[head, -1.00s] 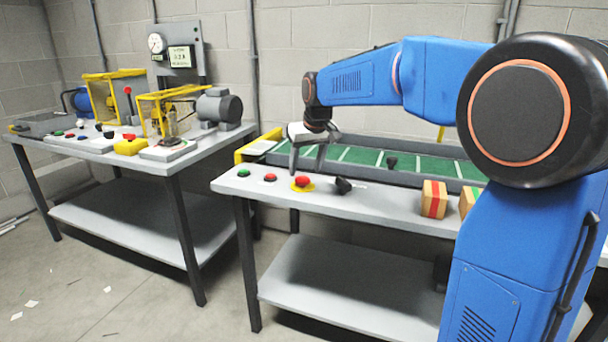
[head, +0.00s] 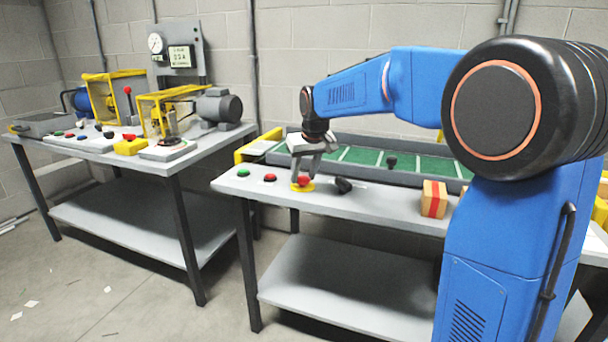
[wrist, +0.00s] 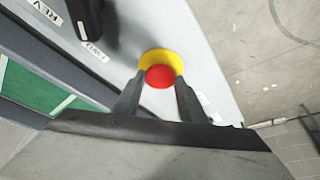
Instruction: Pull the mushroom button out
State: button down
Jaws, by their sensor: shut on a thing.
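The mushroom button is a red dome (head: 303,181) on a yellow base plate (head: 294,187) at the front of the right bench. It also shows in the wrist view as a red dome (wrist: 159,77) with the yellow plate (wrist: 172,57) behind it. My gripper (head: 304,173) is directly over it, with its fingers reaching down. In the wrist view my gripper's fingers (wrist: 156,90) stand on either side of the red dome, shut on it. The fingertips' contact points are partly hidden by the dome.
A green button (head: 243,172) and a flat red button (head: 270,177) lie left of it. A black selector knob (head: 343,185) is close on its right. A green conveyor (head: 360,157) runs behind, and a striped box (head: 434,199) stands farther right.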

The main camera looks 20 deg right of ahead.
jog(key=shift+r, duration=0.85)
jog(key=c, duration=1.1)
grip_release()
jog(key=v, duration=1.7)
jog(key=shift+s+r, duration=0.1)
jog(key=shift+r, duration=0.05)
jog(key=shift+s+d, duration=0.1)
jog(key=shift+m+h, duration=0.3)
jog(key=shift+m, duration=0.6)
jog(key=s+d+f, duration=0.1)
jog(key=s+f, duration=0.8)
jog(key=s, duration=0.3)
jog(key=s+d+f, duration=0.2)
jog(key=s+f, duration=0.7)
jog(key=s, duration=0.3)
jog(key=s+d+f, duration=0.2)
jog(key=s+f, duration=0.6)
jog(key=s, duration=0.4)
jog(key=shift+d+f, duration=0.15)
jog(key=shift+f, duration=0.25)
